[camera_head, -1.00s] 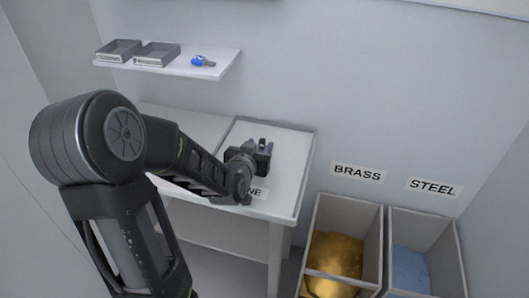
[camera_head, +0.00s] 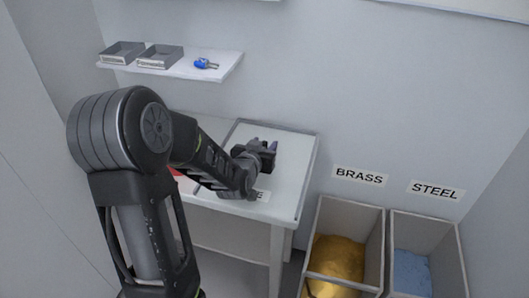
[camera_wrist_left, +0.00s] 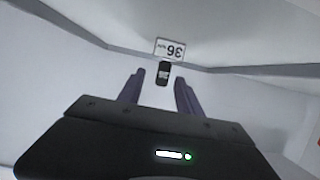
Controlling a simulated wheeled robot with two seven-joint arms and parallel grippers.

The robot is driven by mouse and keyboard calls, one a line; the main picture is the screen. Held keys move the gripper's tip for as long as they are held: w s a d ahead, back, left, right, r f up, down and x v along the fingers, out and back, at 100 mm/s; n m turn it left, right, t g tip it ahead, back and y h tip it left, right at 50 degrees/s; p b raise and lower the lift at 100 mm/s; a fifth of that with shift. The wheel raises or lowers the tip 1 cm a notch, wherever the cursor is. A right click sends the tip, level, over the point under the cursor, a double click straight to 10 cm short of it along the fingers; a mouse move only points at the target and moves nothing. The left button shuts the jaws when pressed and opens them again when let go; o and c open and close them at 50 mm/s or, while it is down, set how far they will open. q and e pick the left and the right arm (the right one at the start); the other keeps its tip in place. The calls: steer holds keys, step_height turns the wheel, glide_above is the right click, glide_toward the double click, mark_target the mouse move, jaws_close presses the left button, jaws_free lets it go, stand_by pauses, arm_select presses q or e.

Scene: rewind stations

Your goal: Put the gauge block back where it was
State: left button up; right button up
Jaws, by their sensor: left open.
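A small dark block (camera_wrist_left: 163,73) with a pale mark, which looks like the gauge block, shows in the left wrist view just beyond and between the fingertips. My left gripper (camera_head: 268,149) is over the right part of the white table in the head view. Its two fingers (camera_wrist_left: 160,82) are apart, and nothing is clamped between them. In the head view the block cannot be made out behind the gripper. My right gripper is not in view.
The white table (camera_head: 297,160) has a raised grey rim. A red thing (camera_head: 176,173) on it is mostly hidden by my arm. A wall shelf (camera_head: 222,72) holds two grey trays and a blue item (camera_head: 206,63). BRASS (camera_head: 375,225) and STEEL (camera_head: 450,240) bins stand right.

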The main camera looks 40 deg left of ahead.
mark_target(265, 142)
arm_select(q)
steer(key=x, duration=0.4)
steer(key=shift+w+a+f, duration=0.15)
steer(key=shift+w+a, duration=0.05)
steer(key=shift+w, duration=0.1)
steer(key=shift+c, duration=0.3)
jaws_close()
stand_by(0.5)
